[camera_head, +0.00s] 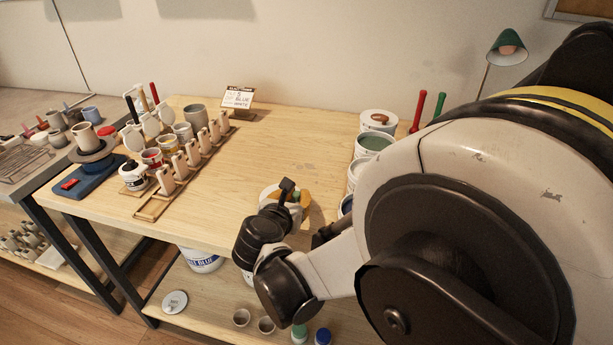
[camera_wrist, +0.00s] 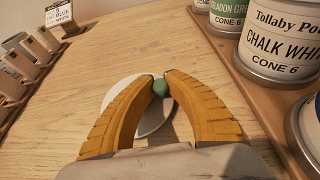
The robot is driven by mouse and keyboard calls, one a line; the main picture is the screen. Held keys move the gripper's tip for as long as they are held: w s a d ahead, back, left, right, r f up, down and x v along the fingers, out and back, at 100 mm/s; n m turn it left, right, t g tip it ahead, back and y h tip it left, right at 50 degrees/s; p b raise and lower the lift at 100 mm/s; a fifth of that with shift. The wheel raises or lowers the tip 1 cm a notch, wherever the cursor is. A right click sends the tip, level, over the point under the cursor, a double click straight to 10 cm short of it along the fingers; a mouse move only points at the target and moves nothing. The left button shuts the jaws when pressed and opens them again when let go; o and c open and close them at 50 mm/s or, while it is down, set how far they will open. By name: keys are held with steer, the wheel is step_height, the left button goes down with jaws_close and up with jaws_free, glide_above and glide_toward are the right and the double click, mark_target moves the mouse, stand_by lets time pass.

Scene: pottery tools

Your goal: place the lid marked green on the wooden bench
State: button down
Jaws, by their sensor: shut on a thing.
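The lid is a white disc (camera_wrist: 122,92) with a round green knob (camera_wrist: 160,87) in the wrist view. My gripper (camera_wrist: 161,84) has yellow-orange fingers, shut on the green knob from both sides. In the head view, the lid (camera_head: 266,193) shows partly behind my wrist, with my gripper (camera_head: 297,198) at its right. The lid is over the clear front part of the wooden bench (camera_head: 290,135). I cannot tell whether it touches the wood or hangs just above it. My fingers and palm hide part of the lid.
Several glaze cans stand along the right side, including a chalk white can (camera_wrist: 282,40) and a celadon green can (camera_wrist: 230,18). A rack of pale test tiles (camera_head: 193,152) and a sign (camera_head: 238,98) are at left and back. The bench middle is clear.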

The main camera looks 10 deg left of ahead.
steer(key=shift+f, duration=0.1)
steer(key=c, duration=1.4)
jaws_free()
steer(key=shift+c, duration=0.2)
steer(key=shift+s+r, duration=0.15)
steer(key=shift+r, duration=0.1)
steer(key=p+v, duration=0.4)
steer(key=v, duration=0.7)
steer(key=shift+r+p, duration=0.1)
steer(key=shift+p, duration=0.2)
steer(key=shift+s, duration=0.3)
